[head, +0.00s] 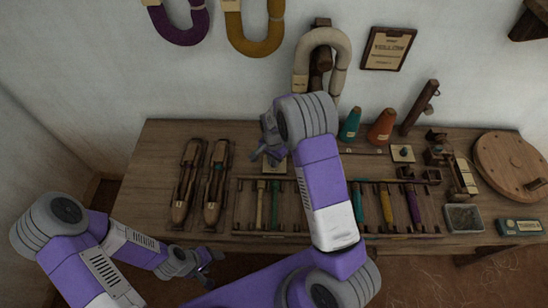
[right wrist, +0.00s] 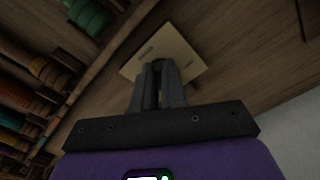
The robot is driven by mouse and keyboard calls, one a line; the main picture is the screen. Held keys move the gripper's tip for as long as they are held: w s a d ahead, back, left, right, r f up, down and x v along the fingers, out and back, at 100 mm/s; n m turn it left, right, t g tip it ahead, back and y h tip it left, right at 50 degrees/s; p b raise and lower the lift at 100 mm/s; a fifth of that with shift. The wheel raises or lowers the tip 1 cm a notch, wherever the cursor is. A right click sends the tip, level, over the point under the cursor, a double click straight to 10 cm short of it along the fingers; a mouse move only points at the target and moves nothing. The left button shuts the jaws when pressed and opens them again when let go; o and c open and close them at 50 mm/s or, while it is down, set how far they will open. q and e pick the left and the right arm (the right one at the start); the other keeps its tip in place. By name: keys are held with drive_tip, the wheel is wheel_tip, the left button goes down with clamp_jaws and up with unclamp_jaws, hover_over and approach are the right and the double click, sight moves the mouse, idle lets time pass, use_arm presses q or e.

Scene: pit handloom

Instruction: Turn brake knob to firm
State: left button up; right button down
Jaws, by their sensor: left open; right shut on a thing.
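My right gripper (head: 270,152) reaches over the table at the back centre, above a small pale plate (head: 272,165). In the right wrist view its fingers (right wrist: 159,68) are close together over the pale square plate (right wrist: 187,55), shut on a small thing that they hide. This looks like the brake knob, but its shape and the way it points cannot be seen. A slot-like dark mark shows on the plate's left part. My left gripper (head: 205,264) is open and empty, low in front of the table's front left edge.
Two wooden shuttles (head: 186,190) lie left of the plate. A rack of coloured bobbins (head: 388,203) lies along the front. Teal (head: 350,126) and orange cones (head: 381,128), another small plate with a dark knob (head: 403,153) and a round wooden lid (head: 508,165) stand right.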

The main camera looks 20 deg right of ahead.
drive_tip(key=m+p, duration=0.2)
drive_tip(key=m, duration=0.2)
drive_tip(key=shift+w+m, duration=0.15)
drive_tip(key=shift+m, duration=0.25)
drive_tip(key=shift+m+p, duration=0.3)
drive_tip(key=shift+p, duration=0.05)
drive_tip(key=c, duration=1.2)
unclamp_jaws()
drive_tip(key=shift+r+p, duration=1.1)
drive_tip(key=shift+r, duration=2.7)
drive_tip(key=shift+r, duration=0.1)
